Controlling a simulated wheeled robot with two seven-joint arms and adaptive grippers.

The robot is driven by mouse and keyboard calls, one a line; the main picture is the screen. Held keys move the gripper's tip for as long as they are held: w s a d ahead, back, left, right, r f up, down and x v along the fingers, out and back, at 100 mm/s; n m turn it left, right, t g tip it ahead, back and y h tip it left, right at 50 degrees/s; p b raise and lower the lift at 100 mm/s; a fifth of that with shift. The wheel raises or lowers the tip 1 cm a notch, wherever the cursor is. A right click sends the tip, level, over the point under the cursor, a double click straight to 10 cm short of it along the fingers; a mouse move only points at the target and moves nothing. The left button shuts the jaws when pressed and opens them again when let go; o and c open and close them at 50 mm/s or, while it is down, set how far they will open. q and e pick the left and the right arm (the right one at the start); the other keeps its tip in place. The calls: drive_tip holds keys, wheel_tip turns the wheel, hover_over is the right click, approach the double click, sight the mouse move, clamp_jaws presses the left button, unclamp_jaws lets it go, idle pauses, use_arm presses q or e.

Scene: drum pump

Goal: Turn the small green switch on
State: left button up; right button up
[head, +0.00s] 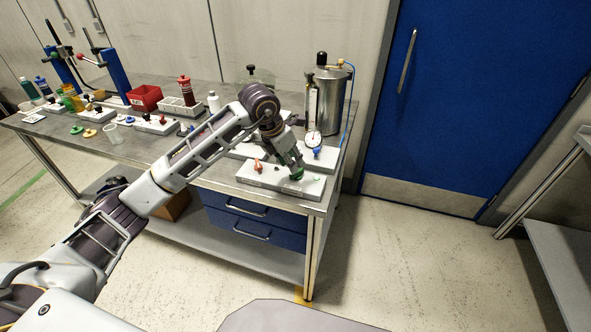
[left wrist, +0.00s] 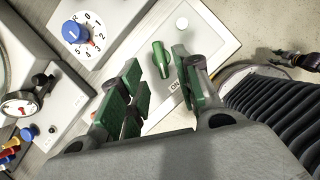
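The small green switch (left wrist: 161,59) is a short green lever on a white panel (left wrist: 210,28) in the left wrist view. An "ON" label is printed on the panel below the lever. My left gripper (head: 295,171) is over the right part of this panel (head: 262,181) in the head view. Its green-padded fingers stand apart, one on each side of the lever in the left wrist view, with visible gaps. Contact with the lever does not show. In the head view the gripper hides most of the switch. My right gripper is not in view.
A red lever (head: 258,165) stands left on the same panel. A blue numbered dial (left wrist: 75,32) and a pressure gauge (left wrist: 19,107) are nearby. A metal tank (head: 326,100) stands behind the gripper. Bottles and bins fill the bench's left side.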

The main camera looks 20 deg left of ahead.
sight(297, 175)
use_arm(q)
drive_tip(key=shift+x, duration=2.7)
clamp_jaws()
